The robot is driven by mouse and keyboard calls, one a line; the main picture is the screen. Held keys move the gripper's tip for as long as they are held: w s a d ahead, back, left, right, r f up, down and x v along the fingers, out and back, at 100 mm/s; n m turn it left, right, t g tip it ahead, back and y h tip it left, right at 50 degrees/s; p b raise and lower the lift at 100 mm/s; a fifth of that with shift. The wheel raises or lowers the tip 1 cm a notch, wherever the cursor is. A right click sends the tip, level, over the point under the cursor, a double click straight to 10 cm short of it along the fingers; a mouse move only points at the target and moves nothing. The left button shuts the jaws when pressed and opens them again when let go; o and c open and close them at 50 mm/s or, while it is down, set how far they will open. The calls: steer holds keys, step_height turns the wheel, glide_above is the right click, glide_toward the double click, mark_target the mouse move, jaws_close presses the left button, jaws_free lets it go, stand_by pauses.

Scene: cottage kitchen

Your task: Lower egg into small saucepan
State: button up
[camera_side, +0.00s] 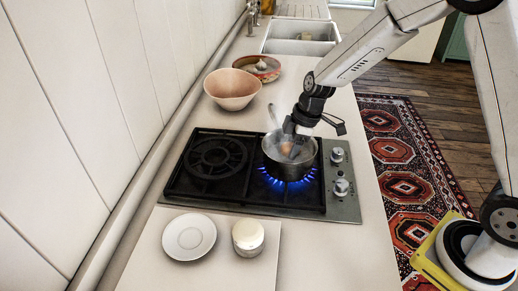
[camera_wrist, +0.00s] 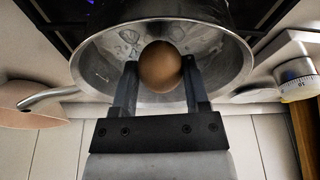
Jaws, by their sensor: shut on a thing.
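The small saucepan (camera_side: 290,166) is a metal pan with a handle, standing on the right burner over a blue flame. In the wrist view the saucepan (camera_wrist: 226,75) lies open behind the egg, with what looks like bubbling water inside. The brown egg (camera_wrist: 160,66) is between the two fingers of my gripper (camera_wrist: 160,80). In the side view the egg (camera_side: 286,148) shows at the mouth of the pan below my gripper (camera_side: 290,138). I cannot tell whether the egg touches the water.
The hob (camera_side: 213,178) has an empty left burner. A pink bowl (camera_side: 231,92) and a patterned bowl (camera_side: 257,68) stand behind it, before the sink (camera_side: 300,38). A white saucer (camera_side: 189,238) and a round white-topped timer (camera_side: 248,237) are in front.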

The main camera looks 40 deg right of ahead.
steer(key=shift+f, duration=1.05)
stand_by(0.9)
steer(key=o, duration=0.9)
steer(key=shift+r, duration=0.1)
steer(key=shift+v, duration=3.85)
